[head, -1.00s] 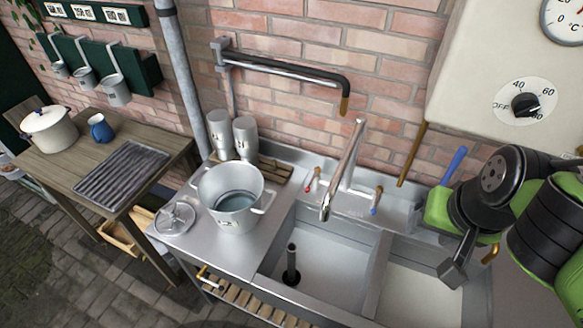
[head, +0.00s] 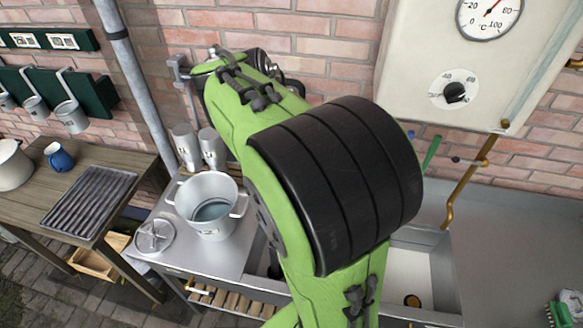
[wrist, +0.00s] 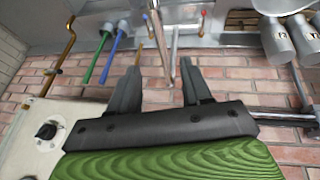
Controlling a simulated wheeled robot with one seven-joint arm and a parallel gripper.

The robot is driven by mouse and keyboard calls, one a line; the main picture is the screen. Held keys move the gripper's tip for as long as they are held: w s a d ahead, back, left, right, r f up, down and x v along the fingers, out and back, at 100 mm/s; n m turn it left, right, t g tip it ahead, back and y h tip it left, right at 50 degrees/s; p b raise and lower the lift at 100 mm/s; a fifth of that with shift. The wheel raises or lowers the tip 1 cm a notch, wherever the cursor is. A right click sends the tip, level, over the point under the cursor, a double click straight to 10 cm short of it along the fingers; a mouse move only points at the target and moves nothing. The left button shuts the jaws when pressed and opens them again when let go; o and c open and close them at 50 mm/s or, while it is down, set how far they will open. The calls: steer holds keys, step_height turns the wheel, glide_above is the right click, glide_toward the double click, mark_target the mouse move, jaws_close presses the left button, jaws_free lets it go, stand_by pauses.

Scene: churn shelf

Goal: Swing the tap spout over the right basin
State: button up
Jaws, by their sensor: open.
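The chrome tap shows in the wrist view, with its spout (wrist: 157,35) angled beside its upright. It lies in the gap between the two dark fingers of my gripper (wrist: 158,92), which is open. The fingers stand either side of the tap's bend; contact cannot be told. In the head view my arm hides the tap, my gripper and most of the left basin. The right basin (head: 404,282) shows partly, to the right of my arm. The spout tip's place over the basins is hidden there.
A steel pot (head: 210,205) stands on the counter left of the basins. A white heater box (head: 440,60) hangs at the right, with a brass pipe (head: 466,190) below. Green (wrist: 95,58) and blue (wrist: 115,52) handles stand beside the fingers. Brick wall lies close behind.

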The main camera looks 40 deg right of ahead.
steer(key=b+x, duration=0.4)
steer(key=x, duration=1)
steer(key=shift+d+f, duration=0.2)
steer(key=shift+f, duration=0.15)
steer(key=shift+r, duration=0.1)
jaws_close()
